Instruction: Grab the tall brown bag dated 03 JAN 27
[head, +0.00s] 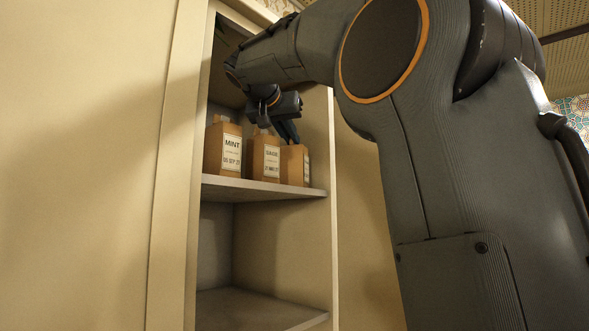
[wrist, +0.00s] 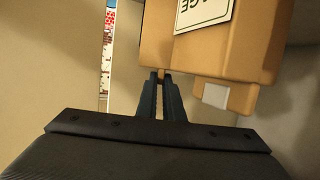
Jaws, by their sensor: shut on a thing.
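Three brown paper bags stand in a row on the upper shelf in the head view. The left bag (head: 223,148) is labelled MINT. The middle bag (head: 265,158) appears labelled SAGE. My gripper (head: 290,132) is above the right and middle bags, pointing down. In the wrist view its fingers (wrist: 160,82) are close together at the edge of a brown bag (wrist: 215,55) whose label ends in "GE". Which bag part sits between the fingers is hard to tell.
The bags stand close together on the cupboard shelf (head: 225,186), between the cupboard walls. The lower compartment (head: 265,245) looks empty where visible. A narrow patterned strip (wrist: 106,55) shows at the left in the wrist view.

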